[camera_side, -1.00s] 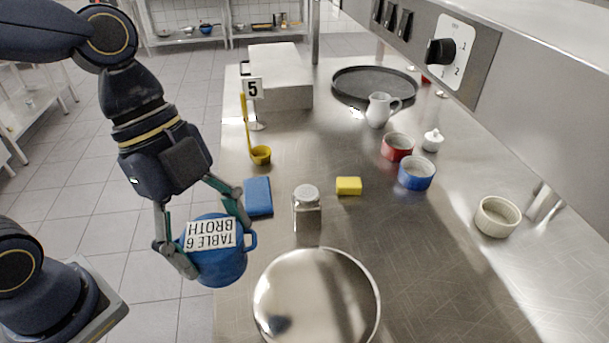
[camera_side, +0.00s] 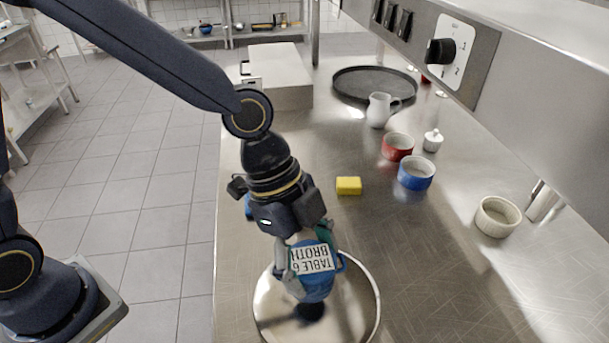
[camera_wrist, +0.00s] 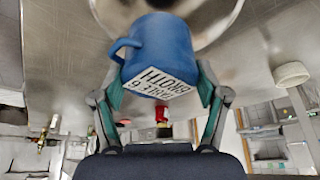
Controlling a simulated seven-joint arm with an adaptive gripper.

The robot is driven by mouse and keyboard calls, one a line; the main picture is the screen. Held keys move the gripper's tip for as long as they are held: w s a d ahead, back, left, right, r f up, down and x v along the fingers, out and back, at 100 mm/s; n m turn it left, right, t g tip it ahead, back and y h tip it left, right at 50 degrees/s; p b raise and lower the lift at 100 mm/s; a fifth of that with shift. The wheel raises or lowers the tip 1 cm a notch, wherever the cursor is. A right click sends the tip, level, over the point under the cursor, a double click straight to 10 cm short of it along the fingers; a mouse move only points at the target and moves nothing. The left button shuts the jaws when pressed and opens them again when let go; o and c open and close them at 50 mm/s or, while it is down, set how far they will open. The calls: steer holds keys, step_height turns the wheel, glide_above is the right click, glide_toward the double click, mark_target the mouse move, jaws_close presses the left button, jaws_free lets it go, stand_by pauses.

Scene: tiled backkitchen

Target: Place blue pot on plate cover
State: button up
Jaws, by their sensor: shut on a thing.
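The blue pot (camera_side: 318,289), with a white "TABLE 6 BROTH" label, is over the shiny round plate cover (camera_side: 268,308) at the front of the counter. The pot's dark reflection shows on the cover just below it. I cannot tell whether they touch. My gripper (camera_side: 309,262) is shut on the pot from above and behind. In the wrist view my gripper (camera_wrist: 157,90) has a finger on each side of the pot (camera_wrist: 160,48), whose handle points left. The plate cover (camera_wrist: 112,14) shows behind the pot there, partly hidden by it.
A yellow sponge (camera_side: 348,186), blue bowl (camera_side: 416,174), red bowl (camera_side: 397,147) and cream bowl (camera_side: 496,217) stand to the right. A white jug (camera_side: 379,110) and dark round tray (camera_side: 372,83) are farther back. My arm hides the area left of the sponge.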

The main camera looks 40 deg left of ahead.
steer(key=shift+w+d+f, duration=0.35)
steer(key=shift+w+f, duration=0.1)
steer(key=shift+f, duration=0.2)
steer(key=shift+w+f, duration=0.1)
steer(key=shift+f, duration=1.5)
steer(key=shift+f, duration=0.1)
steer(key=o, duration=1.4)
steer(key=shift+f, duration=0.1)
